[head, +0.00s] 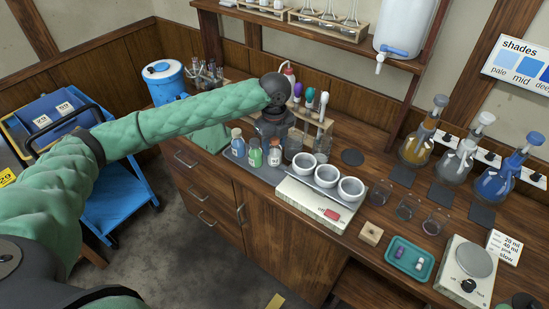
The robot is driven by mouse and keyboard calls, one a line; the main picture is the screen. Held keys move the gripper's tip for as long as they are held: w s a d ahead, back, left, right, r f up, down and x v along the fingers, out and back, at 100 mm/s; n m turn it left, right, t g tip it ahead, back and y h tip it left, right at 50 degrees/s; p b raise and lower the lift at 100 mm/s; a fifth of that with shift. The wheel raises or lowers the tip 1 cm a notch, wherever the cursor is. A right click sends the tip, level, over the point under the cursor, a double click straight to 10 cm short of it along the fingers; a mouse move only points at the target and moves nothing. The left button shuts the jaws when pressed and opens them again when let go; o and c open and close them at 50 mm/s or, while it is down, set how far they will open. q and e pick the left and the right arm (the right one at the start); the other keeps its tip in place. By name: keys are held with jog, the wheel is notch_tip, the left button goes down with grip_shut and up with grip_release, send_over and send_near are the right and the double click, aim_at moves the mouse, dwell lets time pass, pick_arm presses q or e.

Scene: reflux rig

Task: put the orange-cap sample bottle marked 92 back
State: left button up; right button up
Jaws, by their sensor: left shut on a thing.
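My left gripper (274,132) points down over the counter, at the right end of a short row of sample bottles. It is shut on the sample bottle (274,156) at that end, which has a pale label with an orange-red mark. The gripper covers this bottle's cap, and its number is too small to read. The bottle is upright, low over or on the grey mat (265,174); I cannot tell which. A blue bottle (238,144) and a green bottle (255,154) stand to its left. My right gripper is not in view.
A white device with several white bowls (326,176) stands close right of the bottles. A wooden rack (322,127) with coloured-top tools is behind. Flasks (417,146), glass beakers (379,193), a teal tray (409,260) and a hotplate (469,268) fill the right. A blue cart (115,195) is left.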

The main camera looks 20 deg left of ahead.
aim_at(274, 157)
pick_arm(q)
notch_tip(274, 157, down, 2)
jog(key=shift+w+f+p, duration=0.1)
jog(key=shift+f+p, duration=0.15)
jog(key=shift+p, duration=0.05)
notch_tip(274, 157, down, 3)
jog(key=shift+r+p, duration=0.1)
jog(key=shift+p, duration=0.6)
jog(key=shift+f, duration=0.45)
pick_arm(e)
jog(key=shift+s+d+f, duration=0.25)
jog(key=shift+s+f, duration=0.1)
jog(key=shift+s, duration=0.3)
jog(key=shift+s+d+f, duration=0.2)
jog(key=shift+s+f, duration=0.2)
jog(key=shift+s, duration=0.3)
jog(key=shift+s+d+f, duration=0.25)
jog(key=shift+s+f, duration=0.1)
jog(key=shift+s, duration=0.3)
pick_arm(q)
jog(key=o, duration=1.1)
jog(key=shift+f, duration=0.1)
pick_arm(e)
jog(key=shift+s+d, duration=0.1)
